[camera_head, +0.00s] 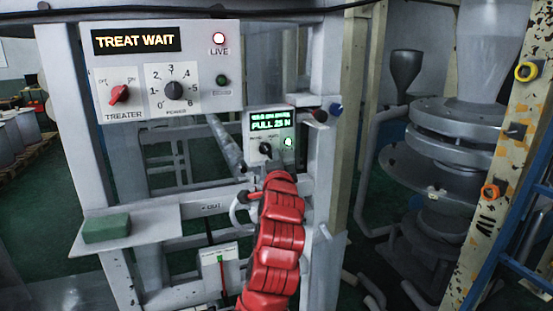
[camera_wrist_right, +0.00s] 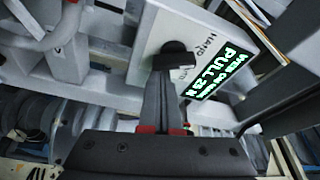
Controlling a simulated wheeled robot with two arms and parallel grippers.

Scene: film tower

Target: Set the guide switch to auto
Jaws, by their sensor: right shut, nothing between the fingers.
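My right arm, red, rises in front of the frame just below the panel. In the right wrist view my right gripper (camera_wrist_right: 168,95) is shut and empty, its fingertips right at the black switch knob (camera_wrist_right: 173,56). I cannot tell whether they touch. My left gripper is not in view.
The treater panel (camera_head: 205,107) at upper left has a red knob (camera_head: 118,94), a power dial (camera_head: 175,90) and a TREAT WAIT display. A green block (camera_head: 107,228) lies on a grey shelf (camera_head: 160,220). Machine posts and pipes stand close at the right.

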